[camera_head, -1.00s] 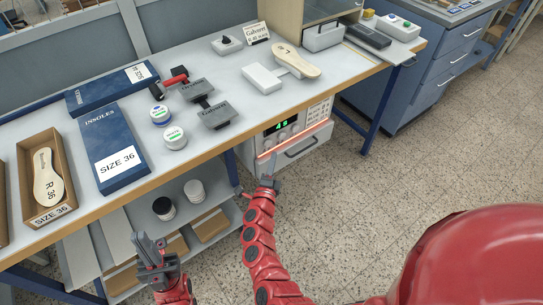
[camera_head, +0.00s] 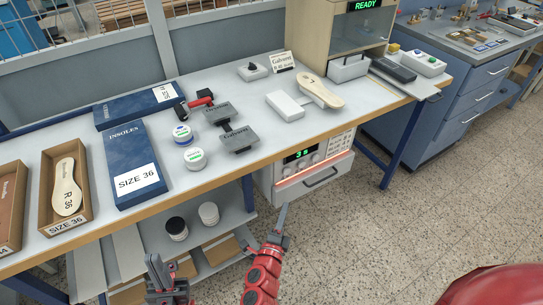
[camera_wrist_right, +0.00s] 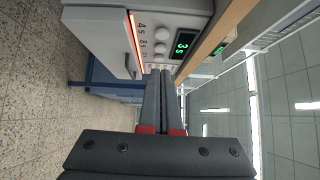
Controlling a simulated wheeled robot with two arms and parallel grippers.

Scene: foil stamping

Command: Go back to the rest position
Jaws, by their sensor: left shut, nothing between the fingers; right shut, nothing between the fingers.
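My left gripper (camera_head: 163,276) is low at the bottom of the head view, in front of the lower shelf, shut and empty. My right gripper (camera_head: 282,217) is to its right, below the bench's front edge, and points up toward the machine with the display (camera_head: 301,166). It is shut and empty. The right wrist view shows its two fingers (camera_wrist_right: 161,100) side by side, with the machine's lit green display (camera_wrist_right: 182,45) just beyond them. Whether the fingertips touch the machine I cannot tell.
On the bench (camera_head: 255,172) are an open insole box (camera_head: 45,192), blue boxes (camera_head: 127,150), jars (camera_head: 194,158), dark stamping pieces (camera_head: 238,139) and an insole (camera_head: 321,91). A cabinet (camera_head: 310,25) reads READY. The floor (camera_head: 400,240) at the right is open.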

